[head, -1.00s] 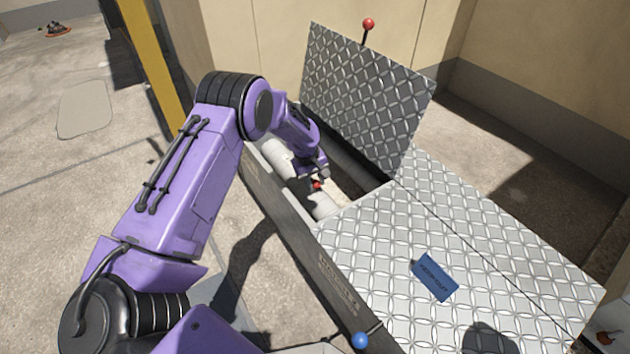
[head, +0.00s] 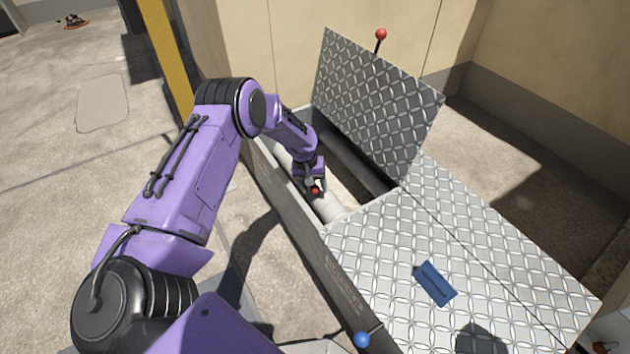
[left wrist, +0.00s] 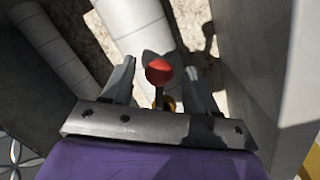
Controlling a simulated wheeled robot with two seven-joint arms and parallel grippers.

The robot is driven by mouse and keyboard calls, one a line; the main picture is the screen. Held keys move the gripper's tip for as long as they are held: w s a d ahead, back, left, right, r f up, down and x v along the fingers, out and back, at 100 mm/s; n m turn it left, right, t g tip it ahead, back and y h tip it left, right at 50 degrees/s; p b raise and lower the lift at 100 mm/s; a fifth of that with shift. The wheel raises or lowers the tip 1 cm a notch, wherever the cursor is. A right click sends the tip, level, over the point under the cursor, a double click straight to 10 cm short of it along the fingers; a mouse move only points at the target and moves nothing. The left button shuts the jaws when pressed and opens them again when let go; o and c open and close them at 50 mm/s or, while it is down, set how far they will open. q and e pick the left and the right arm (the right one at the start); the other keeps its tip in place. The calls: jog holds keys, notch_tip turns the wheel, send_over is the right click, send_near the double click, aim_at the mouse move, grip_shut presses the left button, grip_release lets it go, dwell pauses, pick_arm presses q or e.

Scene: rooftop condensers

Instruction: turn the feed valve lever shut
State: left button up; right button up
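The feed valve lever has a red ball knob (left wrist: 158,70) and sits low in the open trench. In the head view the knob (head: 315,191) shows at the tip of my left gripper (head: 313,184). In the left wrist view my left gripper (left wrist: 160,76) has its two fingers apart, one on each side of the knob, with gaps between. A bit of brass (left wrist: 170,104) shows below the knob; the rest of the lever and valve body is hidden by the gripper. My right gripper is not in view.
A tread-plate lid (head: 375,105) stands raised behind the opening, with a red-knobbed rod (head: 380,36) behind it. A flat tread plate (head: 400,245) with a blue tag (head: 435,284) covers the near trench. Pale pipes (left wrist: 140,25) run inside. A blue ball (head: 361,340) is at the near edge.

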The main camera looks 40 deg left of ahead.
pick_arm(q)
jog(key=shift+r, duration=0.35)
notch_tip(320, 180, up, 10)
jog(key=s+a+p, duration=0.1)
jog(key=p, duration=0.4)
jog(key=shift+a+f, duration=0.15)
jog(key=shift+a, duration=0.2)
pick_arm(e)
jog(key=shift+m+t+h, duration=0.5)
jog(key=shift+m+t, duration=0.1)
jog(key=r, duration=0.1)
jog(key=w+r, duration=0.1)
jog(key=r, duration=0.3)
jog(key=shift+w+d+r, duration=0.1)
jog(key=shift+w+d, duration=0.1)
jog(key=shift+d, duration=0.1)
